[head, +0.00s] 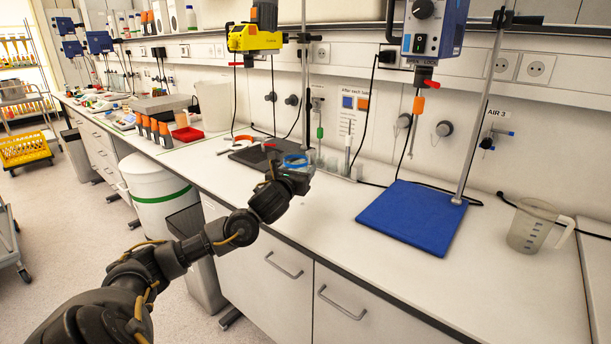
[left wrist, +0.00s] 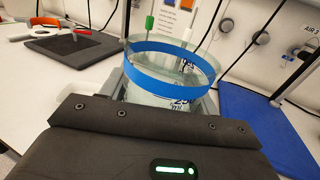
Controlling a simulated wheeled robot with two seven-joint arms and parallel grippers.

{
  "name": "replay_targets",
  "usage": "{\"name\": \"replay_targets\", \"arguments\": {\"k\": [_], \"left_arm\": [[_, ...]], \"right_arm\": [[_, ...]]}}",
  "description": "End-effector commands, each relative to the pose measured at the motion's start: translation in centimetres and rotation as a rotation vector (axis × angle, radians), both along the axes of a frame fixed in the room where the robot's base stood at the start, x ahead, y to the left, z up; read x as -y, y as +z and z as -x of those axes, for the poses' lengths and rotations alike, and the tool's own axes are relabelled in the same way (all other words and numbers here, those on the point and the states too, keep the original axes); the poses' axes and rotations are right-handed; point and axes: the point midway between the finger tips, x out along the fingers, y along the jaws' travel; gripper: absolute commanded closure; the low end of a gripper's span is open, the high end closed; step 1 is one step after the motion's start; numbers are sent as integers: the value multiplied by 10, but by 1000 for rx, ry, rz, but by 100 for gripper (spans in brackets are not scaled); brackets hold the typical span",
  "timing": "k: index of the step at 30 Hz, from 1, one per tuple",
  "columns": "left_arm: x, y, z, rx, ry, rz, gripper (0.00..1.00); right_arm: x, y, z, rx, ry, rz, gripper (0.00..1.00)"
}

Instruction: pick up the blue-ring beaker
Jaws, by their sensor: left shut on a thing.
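The blue-ring beaker (left wrist: 172,66) is clear glass with a blue band near its rim and dark volume marks. It fills the middle of the left wrist view. In the head view its blue ring (head: 295,161) shows just beyond my left gripper (head: 299,172), over the bench. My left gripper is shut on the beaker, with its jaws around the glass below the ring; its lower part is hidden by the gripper. The beaker looks tilted in the wrist view. I cannot tell if its base touches the bench. My right gripper is not in view.
A blue mat (head: 412,216) lies to the right under a stand. A plastic measuring jug (head: 533,226) stands farther right. A dark mat (head: 256,153) lies behind, to the left. Glassware stands close behind the beaker. The bench (head: 340,213) between gripper and blue mat is clear.

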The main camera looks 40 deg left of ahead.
Motion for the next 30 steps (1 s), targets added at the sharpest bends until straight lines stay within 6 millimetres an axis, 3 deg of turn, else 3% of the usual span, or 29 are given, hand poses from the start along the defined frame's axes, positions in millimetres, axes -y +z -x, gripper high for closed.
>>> {"name": "replay_targets", "arguments": {"k": [15, 30], "left_arm": [[0, 22, 49, 1, -1, -3, 71], [0, 32, 70, 2, -1, -1, 71]], "right_arm": [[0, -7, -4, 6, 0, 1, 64], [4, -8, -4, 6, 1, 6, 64]]}}
